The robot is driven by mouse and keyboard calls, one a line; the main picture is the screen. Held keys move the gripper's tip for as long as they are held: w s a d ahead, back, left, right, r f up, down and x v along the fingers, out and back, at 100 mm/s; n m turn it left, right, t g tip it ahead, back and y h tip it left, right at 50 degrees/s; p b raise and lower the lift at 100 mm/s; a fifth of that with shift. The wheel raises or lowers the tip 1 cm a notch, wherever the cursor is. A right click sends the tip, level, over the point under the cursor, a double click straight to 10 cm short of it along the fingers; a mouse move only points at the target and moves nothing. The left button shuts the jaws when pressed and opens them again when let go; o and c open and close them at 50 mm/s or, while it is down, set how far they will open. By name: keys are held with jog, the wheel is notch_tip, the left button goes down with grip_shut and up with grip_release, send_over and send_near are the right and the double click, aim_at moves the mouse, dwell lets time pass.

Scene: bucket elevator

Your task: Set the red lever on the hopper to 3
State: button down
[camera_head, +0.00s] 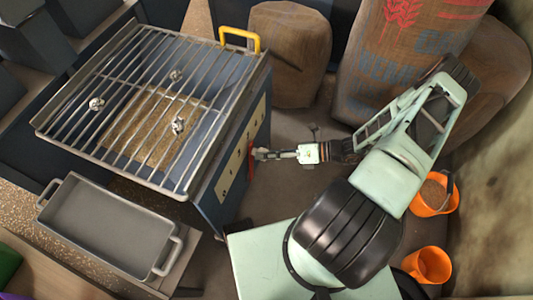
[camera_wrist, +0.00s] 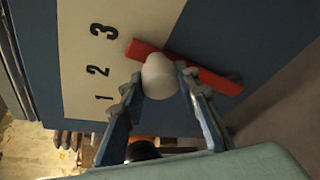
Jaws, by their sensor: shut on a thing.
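The hopper (camera_head: 225,185) is a dark blue box with a cream number plate on its right side. In the wrist view the plate (camera_wrist: 82,58) carries the numbers 1, 2 and 3. The red lever (camera_wrist: 215,80) lies across the blue wall and the plate edge, its left end close beside the 3. It also shows as a small red strip in the head view (camera_head: 251,165). Its pale round knob (camera_wrist: 160,73) sits between the fingers of my gripper (camera_wrist: 160,82), which is shut on it. In the head view my gripper (camera_head: 262,154) reaches the hopper's side from the right.
A metal grate (camera_head: 150,100) with several pale lumps and a yellow handle (camera_head: 240,36) tops the hopper. A grey tray (camera_head: 108,232) stands at the lower left. Brown sacks (camera_head: 287,55) stand behind. Orange buckets (camera_head: 428,265) stand on the floor at right.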

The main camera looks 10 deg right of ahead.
jog(key=shift+d, duration=0.1)
dwell(0.3)
jog(key=c, duration=1.5)
grip_release()
jog(key=shift+o, duration=0.2)
jog(key=v, duration=1.2)
